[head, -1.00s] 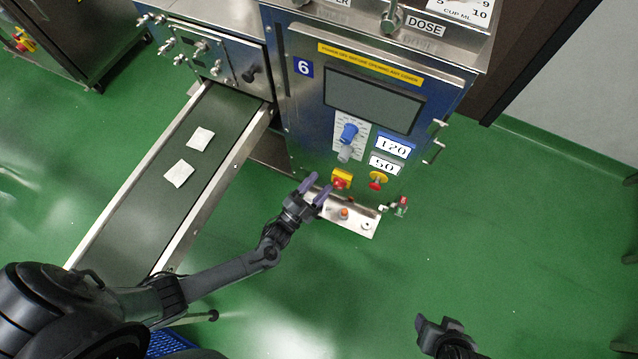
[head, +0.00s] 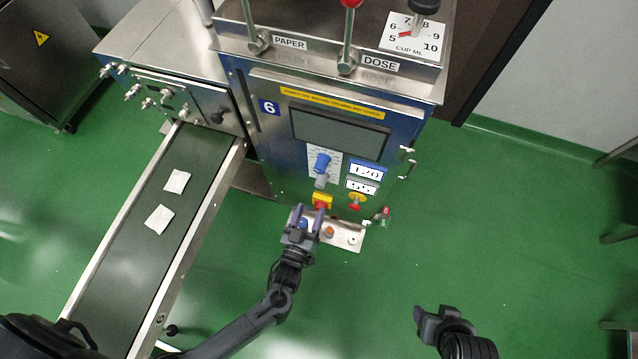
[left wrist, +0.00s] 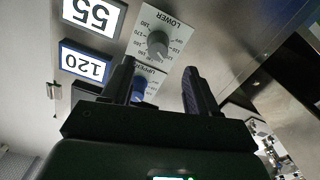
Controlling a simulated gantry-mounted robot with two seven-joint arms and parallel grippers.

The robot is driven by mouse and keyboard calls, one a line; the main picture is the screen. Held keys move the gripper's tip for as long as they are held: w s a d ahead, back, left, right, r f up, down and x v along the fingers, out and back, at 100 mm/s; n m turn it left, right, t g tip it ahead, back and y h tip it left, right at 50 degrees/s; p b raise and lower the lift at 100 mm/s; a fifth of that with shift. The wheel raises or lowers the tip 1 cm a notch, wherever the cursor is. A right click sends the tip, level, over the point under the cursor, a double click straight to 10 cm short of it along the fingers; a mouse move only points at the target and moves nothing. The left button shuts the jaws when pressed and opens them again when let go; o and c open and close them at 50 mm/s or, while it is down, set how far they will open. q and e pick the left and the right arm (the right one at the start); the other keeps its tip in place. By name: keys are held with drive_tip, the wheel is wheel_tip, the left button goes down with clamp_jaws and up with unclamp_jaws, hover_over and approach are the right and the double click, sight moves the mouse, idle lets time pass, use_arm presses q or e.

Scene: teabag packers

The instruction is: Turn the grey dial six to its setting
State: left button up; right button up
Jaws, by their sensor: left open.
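The grey dial (head: 320,181) sits on the front of machine six, just below the blue dial (head: 323,163). In the left wrist view the grey dial (left wrist: 158,43) is on a scale marked LOWER, and the blue dial (left wrist: 138,90) is on one marked UPPER. The displays read 120 (head: 367,170) and 55 (head: 361,187). My left gripper (head: 307,214) is open and empty, below the grey dial in the head view and apart from it. In the left wrist view the grey dial shows beyond and between the fingertips. My right gripper (head: 431,322) hangs low over the floor; its jaw state is unclear.
A yellow-and-red switch (head: 322,201) and a red knob (head: 357,201) sit under the dials. The conveyor (head: 140,258) carries two teabags on the left. Green floor at right is open.

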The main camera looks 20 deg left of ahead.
sight(319, 188)
use_arm(q)
drive_tip(key=w+b, duration=0.1)
drive_tip(key=w, duration=0.6)
drive_tip(key=shift+w+a+r, duration=0.1)
drive_tip(key=shift+w+a, duration=0.05)
drive_tip(key=shift+w, duration=0.2)
drive_tip(key=shift+w+a+b, duration=0.1)
drive_tip(key=shift+w+b, duration=0.3)
drive_tip(key=shift+w, duration=0.65)
drive_tip(key=c, duration=1)
